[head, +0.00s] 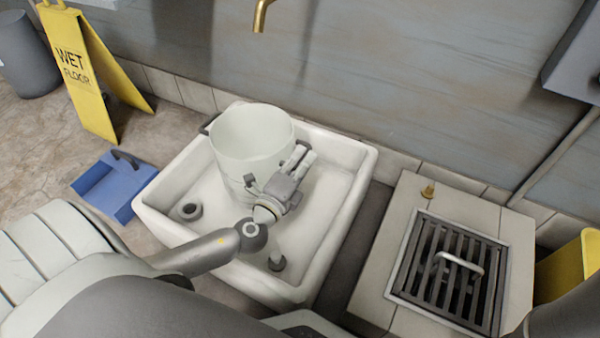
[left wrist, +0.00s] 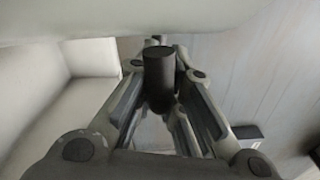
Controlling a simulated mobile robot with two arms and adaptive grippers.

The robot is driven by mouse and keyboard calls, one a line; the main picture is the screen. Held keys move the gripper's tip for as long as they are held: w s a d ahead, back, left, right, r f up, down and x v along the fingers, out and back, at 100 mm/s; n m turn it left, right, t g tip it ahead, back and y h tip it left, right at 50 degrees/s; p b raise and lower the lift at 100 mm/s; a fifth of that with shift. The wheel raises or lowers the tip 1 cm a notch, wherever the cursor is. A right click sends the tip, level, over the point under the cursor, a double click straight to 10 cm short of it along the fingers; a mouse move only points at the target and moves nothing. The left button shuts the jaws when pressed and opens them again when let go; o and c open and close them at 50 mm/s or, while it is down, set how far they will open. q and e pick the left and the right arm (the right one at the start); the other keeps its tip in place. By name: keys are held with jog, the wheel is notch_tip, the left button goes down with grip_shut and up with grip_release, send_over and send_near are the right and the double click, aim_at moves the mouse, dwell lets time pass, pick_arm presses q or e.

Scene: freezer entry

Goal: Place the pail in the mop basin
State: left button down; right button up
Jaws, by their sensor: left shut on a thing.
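The pale, round pail (head: 250,140) is inside the outline of the white mop basin (head: 345,200), toward its back left. It looks upright, with its open mouth up. One dark side handle (head: 209,123) shows at its left. My left gripper (head: 300,160) is at the pail's right side, shut on its other handle, a dark cylinder (left wrist: 159,75) between the fingers in the left wrist view. The gripper hides part of the pail's lower right side, and I cannot tell whether its bottom touches the basin floor. My right gripper is not in view.
A brass spout (head: 261,15) hangs above the basin's back. A yellow wet-floor sign (head: 85,75) and a blue dustpan (head: 115,185) stand left. A floor grate (head: 450,270) is right. The basin holds a dark ring (head: 189,211) and a small upright fitting (head: 277,262).

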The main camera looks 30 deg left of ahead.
pick_arm(q)
jog(key=shift+f+b, duration=0.3)
jog(key=shift+f, duration=0.15)
notch_tip(320, 180, down, 3)
jog(key=shift+r+b, duration=0.1)
jog(key=shift+b, duration=0.95)
jog(key=c, duration=1.6)
grip_release()
jog(key=shift+o, duration=0.3)
jog(key=s+p, duration=0.2)
jog(key=s, duration=1)
jog(key=shift+d, duration=0.35)
